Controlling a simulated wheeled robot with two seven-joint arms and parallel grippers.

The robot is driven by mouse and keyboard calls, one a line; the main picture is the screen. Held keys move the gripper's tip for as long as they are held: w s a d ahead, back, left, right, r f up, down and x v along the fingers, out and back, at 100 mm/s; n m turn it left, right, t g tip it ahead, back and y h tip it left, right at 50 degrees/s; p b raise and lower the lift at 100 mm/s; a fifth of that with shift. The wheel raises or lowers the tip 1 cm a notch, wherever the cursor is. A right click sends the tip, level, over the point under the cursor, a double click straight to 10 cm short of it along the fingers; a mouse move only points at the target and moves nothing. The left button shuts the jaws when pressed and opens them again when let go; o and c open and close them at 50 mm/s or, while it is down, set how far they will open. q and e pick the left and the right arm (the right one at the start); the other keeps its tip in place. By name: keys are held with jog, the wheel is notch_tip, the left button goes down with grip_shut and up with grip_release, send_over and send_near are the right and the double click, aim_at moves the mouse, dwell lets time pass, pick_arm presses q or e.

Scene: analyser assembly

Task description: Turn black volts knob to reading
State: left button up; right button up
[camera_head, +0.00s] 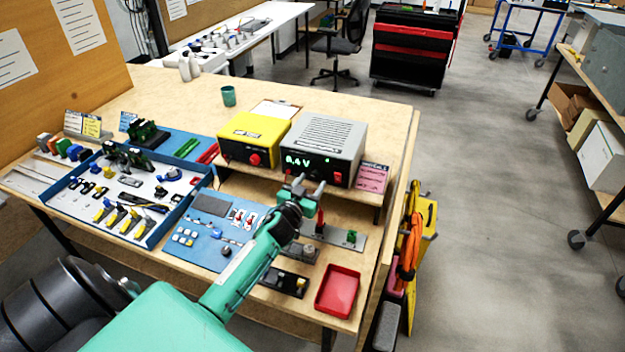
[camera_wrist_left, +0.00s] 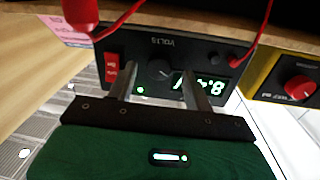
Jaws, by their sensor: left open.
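The grey power supply (camera_head: 325,140) stands on a raised shelf, its green display (camera_head: 298,161) reading about 8.4 V. In the left wrist view its panel is upside down, with the black volts knob (camera_wrist_left: 161,71) under the VOLTS label and the display (camera_wrist_left: 209,86) partly behind a finger. My left gripper (camera_head: 303,190) is in front of the panel. In the wrist view its fingers (camera_wrist_left: 158,80) are apart, one on either side of the knob; I cannot tell whether they touch it. The knob is not clear in the head view. My right gripper is not in view.
A yellow unit (camera_head: 254,132) with a red knob stands beside the supply. A red plug and leads (camera_wrist_left: 80,14) cross near the panel in the wrist view. A red switch (camera_wrist_left: 112,68) is beside one finger. A red tray (camera_head: 338,291) lies at the table's front.

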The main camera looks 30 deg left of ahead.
pick_arm(q)
jog(key=shift+w+a, duration=0.1)
jog(key=shift+w, duration=0.7)
jog(key=c, duration=1)
jog(key=shift+o, duration=0.2)
